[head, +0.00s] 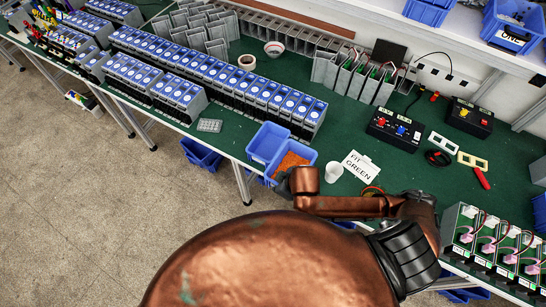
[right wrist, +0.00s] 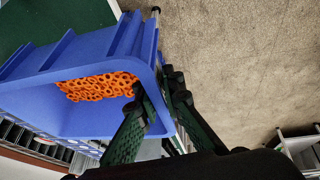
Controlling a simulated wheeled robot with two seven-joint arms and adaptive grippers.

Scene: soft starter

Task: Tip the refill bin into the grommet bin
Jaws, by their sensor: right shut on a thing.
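A blue bin with small orange rings in it (head: 290,160) is at the front edge of the green table in the head view. The right wrist view shows this blue bin (right wrist: 95,112) close up, with its orange rings (right wrist: 100,86) bunched together. My right gripper (head: 284,186) is shut on the bin's near wall; in the right wrist view the fingers (right wrist: 160,88) straddle its rim. A second blue bin (head: 264,142) sits directly left of it, and no contents are clear there. I cannot tell whether the held bin is lifted. My left gripper is not in view.
A white cup (head: 333,172) and a FIT GREEN card (head: 361,166) lie right of the bins. Rows of blue-topped units (head: 240,92) stand behind and left. A grey pad (head: 209,125) lies left, with some bare green table around it.

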